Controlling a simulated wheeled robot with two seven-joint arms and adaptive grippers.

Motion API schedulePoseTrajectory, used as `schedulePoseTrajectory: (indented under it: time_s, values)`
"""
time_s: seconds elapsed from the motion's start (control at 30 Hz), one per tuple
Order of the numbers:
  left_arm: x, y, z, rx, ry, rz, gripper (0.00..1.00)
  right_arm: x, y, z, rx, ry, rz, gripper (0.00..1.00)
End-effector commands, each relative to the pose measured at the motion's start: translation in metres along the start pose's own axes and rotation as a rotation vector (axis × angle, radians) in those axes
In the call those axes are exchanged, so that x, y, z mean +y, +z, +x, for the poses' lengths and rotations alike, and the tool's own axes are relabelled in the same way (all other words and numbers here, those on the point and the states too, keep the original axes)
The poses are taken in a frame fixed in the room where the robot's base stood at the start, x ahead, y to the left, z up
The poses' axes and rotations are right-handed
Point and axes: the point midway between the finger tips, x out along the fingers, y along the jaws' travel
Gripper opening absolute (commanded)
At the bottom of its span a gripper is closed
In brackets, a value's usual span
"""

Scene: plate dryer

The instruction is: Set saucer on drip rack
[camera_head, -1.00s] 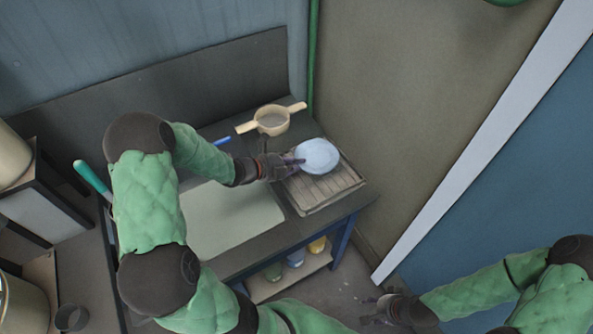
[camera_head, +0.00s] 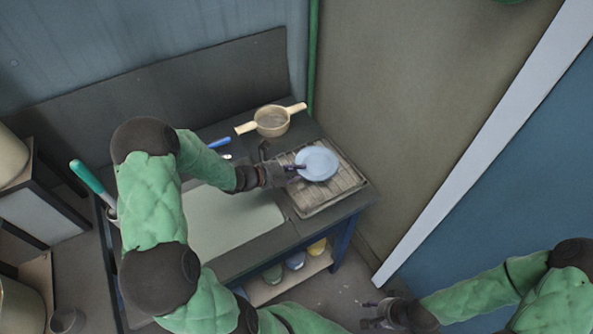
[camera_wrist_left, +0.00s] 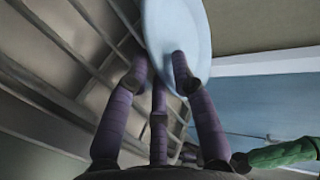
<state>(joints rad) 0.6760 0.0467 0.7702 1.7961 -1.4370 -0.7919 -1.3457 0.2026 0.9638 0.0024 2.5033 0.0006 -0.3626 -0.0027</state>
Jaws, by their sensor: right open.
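The pale blue saucer (camera_head: 320,162) is over the back part of the slatted drip rack (camera_head: 330,193) at the right end of the counter. My left gripper (camera_head: 298,168) is at the saucer's left edge, with a finger over its rim. In the left wrist view, the saucer (camera_wrist_left: 178,28) shows between the purple fingers (camera_wrist_left: 160,75), which close on its near edge. I cannot tell whether its underside touches the slats. My right gripper (camera_head: 372,313) is open and empty, low at the front right, away from the counter.
A cream strainer with two handles (camera_head: 272,121) stands behind the rack. A blue-handled item (camera_head: 218,143) lies by the sink basin (camera_head: 235,222). Several coloured containers (camera_head: 295,261) sit on the shelf below. The wall (camera_head: 400,110) is close on the right.

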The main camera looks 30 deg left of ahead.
Motion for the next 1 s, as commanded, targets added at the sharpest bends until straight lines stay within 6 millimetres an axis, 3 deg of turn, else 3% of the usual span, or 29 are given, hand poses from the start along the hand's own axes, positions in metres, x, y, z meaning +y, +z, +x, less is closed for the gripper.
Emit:
schedulePoseTrajectory:
  time_s: [0.17, 0.6, 0.8, 1.0]
  values:
    - [-0.003, 0.001, -0.015, -0.004, 0.001, -0.002, 0.25, -0.002, 0.0, -0.006, 0.0, 0.0, 0.0, 0.49]
    - [-0.003, 0.001, -0.099, -0.004, 0.002, -0.001, 0.25, -0.009, 0.001, -0.025, 0.0, 0.0, 0.0, 0.49]
    - [-0.002, 0.0, -0.118, -0.001, 0.001, 0.0, 0.25, -0.01, 0.001, -0.028, 0.0, 0.0, 0.0, 0.49]
    - [-0.002, 0.0, -0.121, 0.0, 0.0, -0.001, 0.25, -0.01, 0.001, -0.028, 0.0, 0.0, 0.0, 0.49]
